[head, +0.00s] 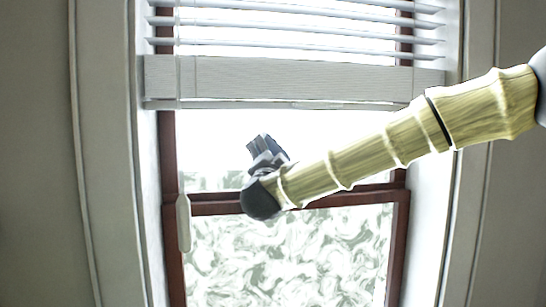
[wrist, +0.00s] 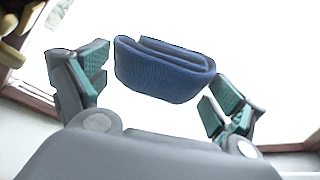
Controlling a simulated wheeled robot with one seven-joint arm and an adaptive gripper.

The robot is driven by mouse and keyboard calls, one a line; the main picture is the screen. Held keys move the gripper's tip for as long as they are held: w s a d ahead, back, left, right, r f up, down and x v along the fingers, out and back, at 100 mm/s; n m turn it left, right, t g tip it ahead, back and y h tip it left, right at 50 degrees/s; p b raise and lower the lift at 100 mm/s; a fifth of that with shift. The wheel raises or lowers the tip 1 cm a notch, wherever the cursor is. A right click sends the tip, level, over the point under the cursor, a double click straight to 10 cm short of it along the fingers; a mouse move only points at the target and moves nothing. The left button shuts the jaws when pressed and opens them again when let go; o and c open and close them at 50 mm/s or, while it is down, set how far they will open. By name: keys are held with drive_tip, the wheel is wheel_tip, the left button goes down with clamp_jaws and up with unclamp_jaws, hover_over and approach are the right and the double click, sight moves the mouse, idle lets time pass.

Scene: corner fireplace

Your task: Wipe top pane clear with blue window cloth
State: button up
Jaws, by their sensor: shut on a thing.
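The blue window cloth (wrist: 165,75) is a folded, ribbed pad between the green-padded fingers of my gripper (wrist: 163,82) in the wrist view. In the head view my gripper (head: 266,152) is raised in front of the top pane (head: 215,135), with the dark blue cloth (head: 258,142) at its tip. The pane is bright white, with faint grey-green patches along its bottom edge. I cannot tell whether the cloth touches the glass. My arm hides part of the pane's right side.
White blinds (head: 290,78) hang over the window's upper part, their bottom rail just above my gripper. A dark red middle rail (head: 345,197) crosses below. The lower pane (head: 290,255) shows swirling white marks. A pale handle-like piece (head: 184,222) hangs at left.

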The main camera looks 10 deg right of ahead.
drive_tip(key=s, duration=0.2)
drive_tip(key=shift+s+d+r+b, duration=0.15)
drive_tip(key=shift+s+b, duration=0.5)
drive_tip(key=shift+s, duration=0.8)
drive_tip(key=shift+s+b, duration=0.4)
drive_tip(key=shift+s, duration=1.1)
